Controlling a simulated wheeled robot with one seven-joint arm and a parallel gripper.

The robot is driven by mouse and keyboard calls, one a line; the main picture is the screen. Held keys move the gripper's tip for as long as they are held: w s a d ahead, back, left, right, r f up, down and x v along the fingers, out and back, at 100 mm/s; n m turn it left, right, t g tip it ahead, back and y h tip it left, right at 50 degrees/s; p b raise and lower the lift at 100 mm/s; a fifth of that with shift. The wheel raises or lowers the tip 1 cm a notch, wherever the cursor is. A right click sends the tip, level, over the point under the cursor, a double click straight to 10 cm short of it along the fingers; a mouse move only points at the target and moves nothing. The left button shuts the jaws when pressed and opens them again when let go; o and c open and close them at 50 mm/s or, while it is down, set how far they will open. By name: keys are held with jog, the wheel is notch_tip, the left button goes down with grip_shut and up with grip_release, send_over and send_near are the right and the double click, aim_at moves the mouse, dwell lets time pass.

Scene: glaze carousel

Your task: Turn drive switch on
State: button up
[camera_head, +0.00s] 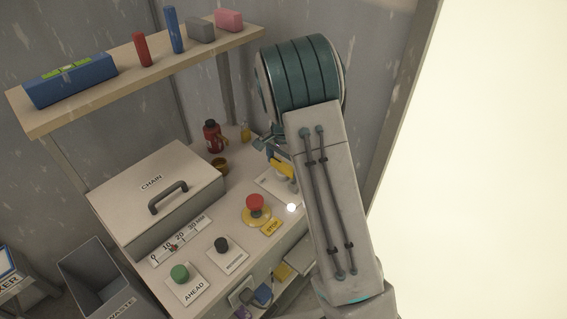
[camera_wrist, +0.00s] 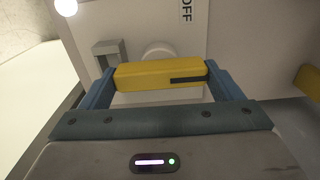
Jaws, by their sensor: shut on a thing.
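The drive switch has a yellow handle (camera_wrist: 150,74) with a dark slot, in front of a pale round hub (camera_wrist: 157,48). Beside it the word OFF (camera_wrist: 187,10) is printed on the white plate. In the wrist view my gripper (camera_wrist: 160,80) has its blue fingers at both ends of the handle and is shut on it. In the head view my gripper (camera_head: 272,152) reaches down to the yellow handle (camera_head: 283,167) at the right of the console. The arm hides part of the switch plate (camera_head: 268,183).
The console also carries a red stop button (camera_head: 255,203), a black button (camera_head: 221,244), a green AHEAD button (camera_head: 180,272) and a CHAIN box (camera_head: 155,190). A small white lamp (camera_head: 291,207) is lit near the arm. A shelf (camera_head: 130,82) with several objects hangs above.

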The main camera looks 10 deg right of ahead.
jog(key=o, duration=0.8)
jog(key=shift+r, duration=0.1)
notch_tip(320, 180, up, 14)
jog(key=shift+f, duration=0.15)
